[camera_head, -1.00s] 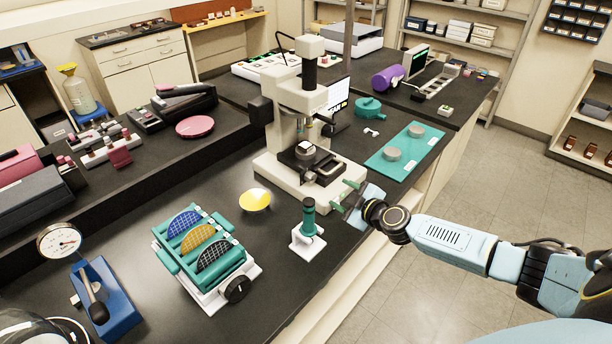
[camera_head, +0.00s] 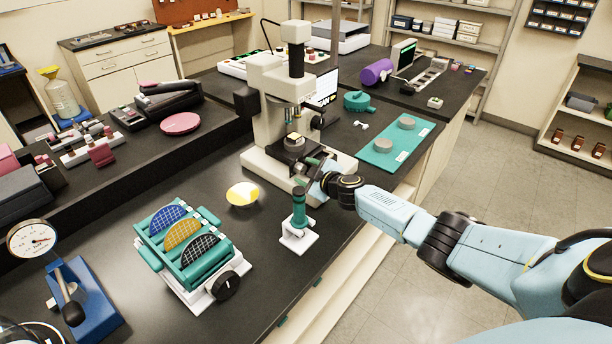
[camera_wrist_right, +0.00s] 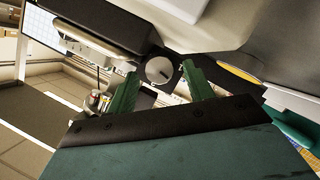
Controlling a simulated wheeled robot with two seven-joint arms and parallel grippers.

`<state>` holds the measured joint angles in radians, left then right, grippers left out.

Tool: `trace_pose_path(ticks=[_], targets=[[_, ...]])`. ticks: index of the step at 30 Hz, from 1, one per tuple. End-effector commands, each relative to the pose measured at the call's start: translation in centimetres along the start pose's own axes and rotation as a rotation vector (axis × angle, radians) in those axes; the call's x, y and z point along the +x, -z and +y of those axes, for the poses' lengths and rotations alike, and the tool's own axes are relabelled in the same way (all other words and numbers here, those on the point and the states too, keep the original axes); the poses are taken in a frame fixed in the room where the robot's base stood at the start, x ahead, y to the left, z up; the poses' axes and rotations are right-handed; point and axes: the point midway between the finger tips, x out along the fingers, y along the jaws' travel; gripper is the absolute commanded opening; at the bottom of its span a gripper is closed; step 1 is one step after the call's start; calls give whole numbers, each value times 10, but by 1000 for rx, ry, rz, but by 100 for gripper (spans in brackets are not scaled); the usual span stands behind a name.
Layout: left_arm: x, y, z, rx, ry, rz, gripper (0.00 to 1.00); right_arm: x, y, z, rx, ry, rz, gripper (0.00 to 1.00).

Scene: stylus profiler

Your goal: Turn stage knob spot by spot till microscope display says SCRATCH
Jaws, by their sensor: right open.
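The cream microscope (camera_head: 268,110) stands on the black bench, with a dark stage (camera_head: 292,151) carrying a small sample. Its display (camera_head: 326,88) is a pale screen behind it; its text is too small to read. In the right wrist view, a round grey knob (camera_wrist_right: 159,71) with a dark mark shows beyond and between the two green fingers. My right gripper (camera_head: 313,172) is open at the front right of the microscope base, also seen in the wrist view (camera_wrist_right: 160,64). Whether the fingers touch the knob cannot be told. My left gripper is out of view.
A green-topped stand (camera_head: 299,208) is close in front of my right gripper. A teal wafer rack (camera_head: 190,250) and a yellow dish (camera_head: 243,194) lie to the left. A teal mat (camera_head: 381,153) with grey discs lies to the right.

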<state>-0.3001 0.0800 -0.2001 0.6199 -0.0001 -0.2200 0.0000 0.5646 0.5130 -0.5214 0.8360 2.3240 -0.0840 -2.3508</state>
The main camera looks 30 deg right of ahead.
Motion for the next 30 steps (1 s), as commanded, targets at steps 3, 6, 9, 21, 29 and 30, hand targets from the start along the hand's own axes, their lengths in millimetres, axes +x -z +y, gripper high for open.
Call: trace_pose_path(ticks=[3, 6, 9, 21, 29, 30], targets=[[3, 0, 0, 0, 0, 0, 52, 4, 0, 0, 0, 0, 1, 52], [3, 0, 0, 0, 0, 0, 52, 5, 0, 0, 0, 1, 1, 52], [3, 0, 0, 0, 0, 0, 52, 5, 1, 0, 0, 1, 1, 52], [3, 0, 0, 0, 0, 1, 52, 5, 0, 0, 0, 0, 1, 13], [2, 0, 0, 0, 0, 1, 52, 5, 1, 1, 25, 10, 3, 7], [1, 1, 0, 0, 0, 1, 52, 5, 1, 2, 38, 15, 3, 7]])
